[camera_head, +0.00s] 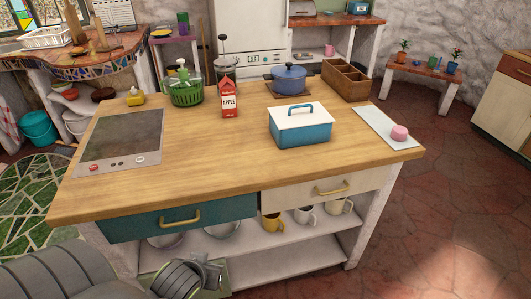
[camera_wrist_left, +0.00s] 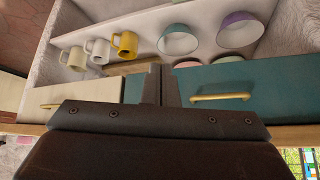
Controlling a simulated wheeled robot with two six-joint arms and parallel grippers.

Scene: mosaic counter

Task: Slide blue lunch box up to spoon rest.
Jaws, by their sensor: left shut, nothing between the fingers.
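The blue lunch box (camera_head: 300,131), with a white lid and a blue handle, stands upright on the right part of the wooden counter. A small pink piece (camera_head: 399,132) lies on a pale flat mat (camera_head: 376,118) to its right, with bare wood between box and mat. I cannot tell for sure which thing is the spoon rest. My left gripper (camera_wrist_left: 161,82) is shut and empty in the left wrist view, in front of the counter's drawers and open shelf, away from the box. My right gripper is not in view.
A blue pot (camera_head: 289,79) and a wooden crate (camera_head: 345,79) stand behind the box. The counter's front middle (camera_head: 215,160) is clear.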

